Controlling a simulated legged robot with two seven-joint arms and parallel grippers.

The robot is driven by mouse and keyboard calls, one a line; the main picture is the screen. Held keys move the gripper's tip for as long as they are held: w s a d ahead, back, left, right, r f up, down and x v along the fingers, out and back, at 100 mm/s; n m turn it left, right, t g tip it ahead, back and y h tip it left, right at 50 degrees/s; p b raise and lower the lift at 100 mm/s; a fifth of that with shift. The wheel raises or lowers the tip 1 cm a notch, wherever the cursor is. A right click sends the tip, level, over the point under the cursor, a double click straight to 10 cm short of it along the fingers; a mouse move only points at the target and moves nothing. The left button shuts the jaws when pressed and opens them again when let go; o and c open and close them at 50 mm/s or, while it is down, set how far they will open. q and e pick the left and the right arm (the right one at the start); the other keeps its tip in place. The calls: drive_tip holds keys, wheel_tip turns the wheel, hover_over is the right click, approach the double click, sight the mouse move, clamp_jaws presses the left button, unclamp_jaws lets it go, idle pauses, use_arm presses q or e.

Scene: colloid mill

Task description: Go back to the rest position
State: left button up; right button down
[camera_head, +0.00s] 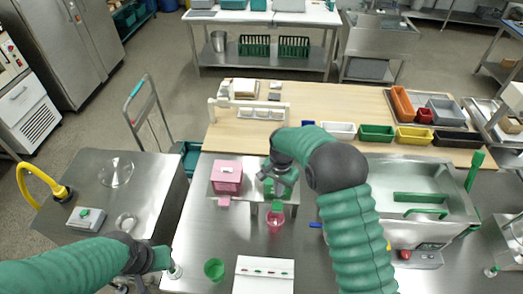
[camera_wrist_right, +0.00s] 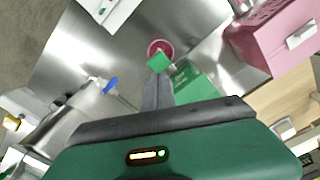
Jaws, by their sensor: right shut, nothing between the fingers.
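My right gripper (camera_head: 277,206) is shut and empty in the head view. Its green fingertip (camera_wrist_right: 158,62) shows in the wrist view, in front of a pink cup (camera_wrist_right: 161,46). The pink cup (camera_head: 275,222) stands on the steel table (camera_head: 205,235), just below the fingertips in the head view; I cannot tell whether they touch it. A green box (camera_wrist_right: 194,83) lies beside the fingers, and my gripper partly hides it in the head view. My left arm comes in at the lower left, its gripper (camera_head: 174,271) near the table's left edge; its fingers are too small to read.
A pink box (camera_head: 227,176) stands left of my right gripper. A green cup (camera_head: 214,269) and a white panel with small coloured marks (camera_head: 250,282) are at the front. Coloured bins (camera_head: 376,133) line the wooden table behind.

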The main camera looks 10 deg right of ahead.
drive_tip(key=s+d+f+n+t+b, duration=0.1)
drive_tip(key=s+n+b, duration=0.3)
drive_tip(key=s, duration=0.7)
drive_tip(key=s+d+f+n+t+b, duration=0.1)
drive_tip(key=s+d+f+n+b, duration=0.1)
drive_tip(key=s+n+b, duration=0.3)
drive_tip(key=s+b, duration=0.3)
drive_tip(key=s, duration=0.3)
drive_tip(key=shift+s+t+b, duration=0.15)
drive_tip(key=shift+t+b, duration=0.15)
drive_tip(key=shift+b, duration=0.05)
drive_tip(key=shift+s+d, duration=0.1)
drive_tip(key=shift+s, duration=0.05)
